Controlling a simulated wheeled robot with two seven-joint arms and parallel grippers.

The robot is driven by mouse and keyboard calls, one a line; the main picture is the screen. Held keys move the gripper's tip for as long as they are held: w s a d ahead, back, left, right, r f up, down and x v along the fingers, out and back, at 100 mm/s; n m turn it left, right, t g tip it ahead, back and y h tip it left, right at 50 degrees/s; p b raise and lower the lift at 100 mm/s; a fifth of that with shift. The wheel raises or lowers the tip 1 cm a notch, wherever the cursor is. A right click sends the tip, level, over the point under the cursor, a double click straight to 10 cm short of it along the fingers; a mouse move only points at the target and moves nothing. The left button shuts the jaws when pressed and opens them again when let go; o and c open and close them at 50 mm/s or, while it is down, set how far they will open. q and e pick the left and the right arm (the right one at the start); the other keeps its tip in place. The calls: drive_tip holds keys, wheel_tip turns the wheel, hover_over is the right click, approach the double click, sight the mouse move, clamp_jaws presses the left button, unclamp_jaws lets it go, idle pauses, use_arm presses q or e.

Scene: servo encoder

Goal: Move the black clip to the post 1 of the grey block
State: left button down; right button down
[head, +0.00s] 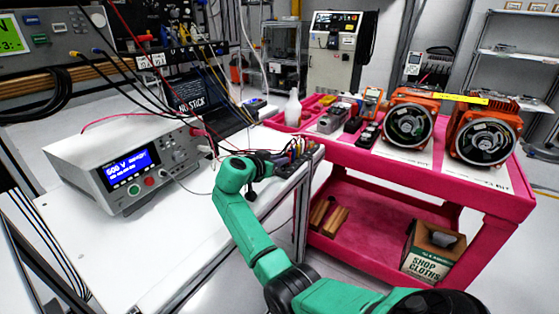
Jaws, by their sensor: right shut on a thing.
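My right arm reaches in from the bottom right, and its black gripper (268,163) is just left of the grey block. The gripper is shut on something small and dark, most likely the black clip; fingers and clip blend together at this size. The grey block (292,170) sits at the right edge of the white bench, with several coloured posts (300,150) along its top. Which post is post 1 cannot be read, and I cannot tell whether the clip touches one. My left gripper is not in view.
A grey tester (125,165) with a lit blue screen stands on the white bench (170,240), with loose cables around it. A dark laptop (195,105) is behind. A red cart (420,180) with orange motors (408,120) stands at right. The bench front is clear.

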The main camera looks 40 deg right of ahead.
idle(0.4)
drive_tip(key=shift+a, duration=0.15)
drive_tip(key=shift+b, duration=0.35)
idle(0.4)
drive_tip(key=shift+b, duration=0.3)
idle(0.3)
drive_tip(key=shift+f+b, duration=0.2)
drive_tip(key=shift+b, duration=0.35)
